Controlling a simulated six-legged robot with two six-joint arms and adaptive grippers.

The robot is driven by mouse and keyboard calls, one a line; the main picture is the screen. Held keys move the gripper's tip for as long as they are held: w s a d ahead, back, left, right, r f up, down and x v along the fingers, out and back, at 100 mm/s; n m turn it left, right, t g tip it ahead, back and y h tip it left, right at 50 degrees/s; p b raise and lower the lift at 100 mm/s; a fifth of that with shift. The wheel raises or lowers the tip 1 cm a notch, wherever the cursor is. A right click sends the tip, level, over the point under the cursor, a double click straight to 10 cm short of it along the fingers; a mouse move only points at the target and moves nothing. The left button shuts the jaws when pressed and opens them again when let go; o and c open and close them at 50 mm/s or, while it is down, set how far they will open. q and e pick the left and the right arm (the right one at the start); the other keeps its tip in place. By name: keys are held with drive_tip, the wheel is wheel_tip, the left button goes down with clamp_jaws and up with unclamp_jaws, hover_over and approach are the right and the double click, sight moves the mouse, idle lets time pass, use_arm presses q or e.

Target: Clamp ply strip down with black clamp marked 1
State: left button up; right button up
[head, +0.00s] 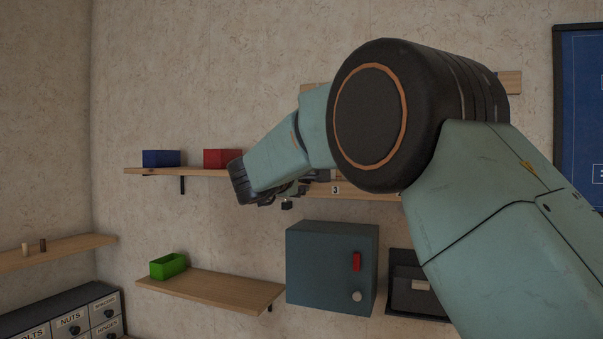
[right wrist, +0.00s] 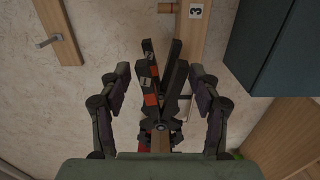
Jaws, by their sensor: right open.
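A black clamp (right wrist: 154,98) with orange-red bands shows in the right wrist view, its two long arms spread in a narrow V. My right gripper (right wrist: 158,78) is open, one finger on each side of the clamp with gaps to both. In the head view my right gripper (head: 287,198) is small and partly hidden by my arm, in front of the wall below the upper shelf. I cannot pick out the ply strip. My left gripper is not in view.
A wooden rail (right wrist: 190,50) carries a label 3 (right wrist: 196,11). A blue-grey cabinet (head: 325,265) with a red handle hangs below. Blue (head: 161,158), red (head: 222,158) and green (head: 168,265) bins stand on shelves. A drawer unit (head: 65,315) is at lower left.

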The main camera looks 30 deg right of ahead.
idle(0.3)
drive_tip(key=o, duration=0.5)
drive_tip(key=shift+o, duration=0.2)
